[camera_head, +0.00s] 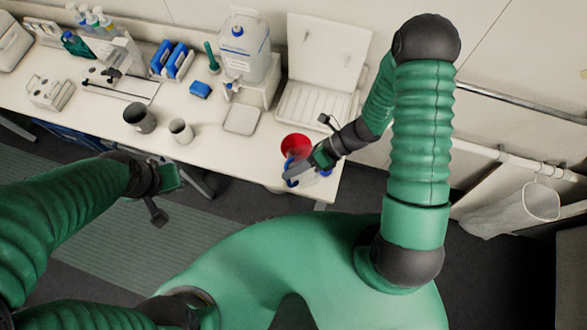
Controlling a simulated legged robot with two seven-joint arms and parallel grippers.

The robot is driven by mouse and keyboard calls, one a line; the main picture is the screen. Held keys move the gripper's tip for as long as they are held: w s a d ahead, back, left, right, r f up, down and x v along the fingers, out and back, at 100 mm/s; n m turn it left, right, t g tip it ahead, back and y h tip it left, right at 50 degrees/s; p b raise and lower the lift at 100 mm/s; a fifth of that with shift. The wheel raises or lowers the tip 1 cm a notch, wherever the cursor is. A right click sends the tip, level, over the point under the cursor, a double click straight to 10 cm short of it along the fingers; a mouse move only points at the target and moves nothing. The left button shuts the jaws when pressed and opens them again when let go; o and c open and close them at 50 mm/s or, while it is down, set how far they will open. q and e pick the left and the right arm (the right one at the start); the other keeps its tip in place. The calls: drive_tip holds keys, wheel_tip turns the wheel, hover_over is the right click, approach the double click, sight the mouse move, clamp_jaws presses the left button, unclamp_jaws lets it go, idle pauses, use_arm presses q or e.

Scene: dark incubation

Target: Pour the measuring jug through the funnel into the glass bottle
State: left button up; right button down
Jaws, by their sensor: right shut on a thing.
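A red funnel (296,146) is at the right front of the bench, its round mouth facing up. My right gripper (299,173) is right in front of it, shut on a small, mostly hidden clear object with blue parts (325,173). I cannot tell whether this is the glass bottle or the measuring jug, or whether the funnel sits in it. My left gripper (170,178) is low in front of the bench, away from these things; its fingers are too unclear to read. No other vessel is clearly the measuring jug.
A dark cup (140,117) and a pale cup (181,130) stand mid-bench, beside a flat pale pad (242,120). Behind are a large clear container with a blue cap (243,48), blue racks (172,59) and a white ribbed board (315,105). The bench front between pad and funnel is clear.

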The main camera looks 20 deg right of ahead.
drive_tip(key=shift+w+d, duration=0.1)
idle(0.4)
drive_tip(key=shift+s+r+m+g, duration=0.1)
drive_tip(key=shift+s+m+g, duration=0.2)
drive_tip(key=shift+m+g, duration=0.1)
idle(0.3)
drive_tip(key=shift+w+r+g, duration=0.25)
drive_tip(key=shift+w+g, duration=0.05)
drive_tip(key=shift+w, duration=0.25)
drive_tip(key=shift+w+r+m+g, duration=0.25)
drive_tip(key=shift+w+m+g, duration=0.15)
drive_tip(key=shift+w+m, duration=0.15)
idle(0.4)
